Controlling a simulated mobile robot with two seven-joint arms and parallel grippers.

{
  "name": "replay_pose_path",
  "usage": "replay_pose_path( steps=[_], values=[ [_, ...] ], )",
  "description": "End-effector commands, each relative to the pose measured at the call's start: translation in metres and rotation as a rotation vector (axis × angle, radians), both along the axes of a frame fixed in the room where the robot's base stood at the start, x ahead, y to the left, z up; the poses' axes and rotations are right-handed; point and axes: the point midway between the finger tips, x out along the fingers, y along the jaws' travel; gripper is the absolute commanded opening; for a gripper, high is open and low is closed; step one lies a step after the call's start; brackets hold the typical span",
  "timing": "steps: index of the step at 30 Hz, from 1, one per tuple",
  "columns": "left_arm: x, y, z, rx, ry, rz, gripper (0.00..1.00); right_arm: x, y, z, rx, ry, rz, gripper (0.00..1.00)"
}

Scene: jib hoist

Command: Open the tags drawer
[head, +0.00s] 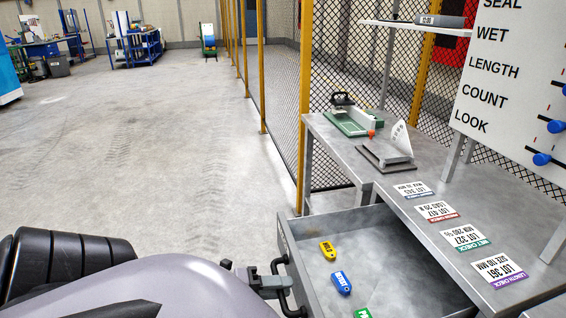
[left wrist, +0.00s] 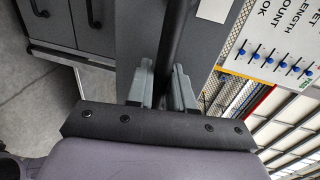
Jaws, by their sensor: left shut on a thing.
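The grey tags drawer (head: 400,272) is pulled out from under the bench in the head view. A yellow tag (head: 327,250), a blue tag (head: 342,283) and part of a green tag (head: 362,313) lie in it. My left gripper (head: 272,284) is at the drawer's front, shut on its dark handle (head: 286,300). In the left wrist view the two grey fingers (left wrist: 162,92) stand on either side of the dark handle bar (left wrist: 174,50). The drawer's near end is cut off by the frame. My right gripper is not in view.
The bench top (head: 345,150) carries several lot cards, a green device (head: 350,121) and a small stand with a white plate (head: 398,140). A white board (head: 515,80) with blue knobs stands behind. A mesh fence (head: 280,70) runs behind; open floor (head: 150,170) lies left.

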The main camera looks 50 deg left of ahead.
Motion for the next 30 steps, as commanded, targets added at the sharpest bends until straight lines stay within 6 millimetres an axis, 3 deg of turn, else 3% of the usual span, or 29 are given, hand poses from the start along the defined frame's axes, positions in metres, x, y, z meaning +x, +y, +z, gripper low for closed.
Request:
replay_pose_path(
  steps=[6, 7, 8, 20, 30],
  values=[
    [0.000, 0.000, 0.000, 0.001, 0.000, 0.000, 0.00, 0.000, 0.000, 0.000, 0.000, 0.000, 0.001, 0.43],
    [0.000, 0.000, 0.000, 0.001, 0.000, 0.000, 0.28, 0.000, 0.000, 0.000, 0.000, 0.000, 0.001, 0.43],
    [0.000, 0.000, 0.000, 0.001, 0.000, 0.000, 0.37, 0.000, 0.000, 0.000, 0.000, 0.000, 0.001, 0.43],
    [-0.005, 0.002, 0.001, -0.001, 0.001, 0.000, 0.37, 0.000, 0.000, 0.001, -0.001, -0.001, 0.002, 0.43],
    [-0.047, 0.019, 0.009, 0.000, 0.003, 0.002, 0.37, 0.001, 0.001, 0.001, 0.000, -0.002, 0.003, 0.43]
  ],
)
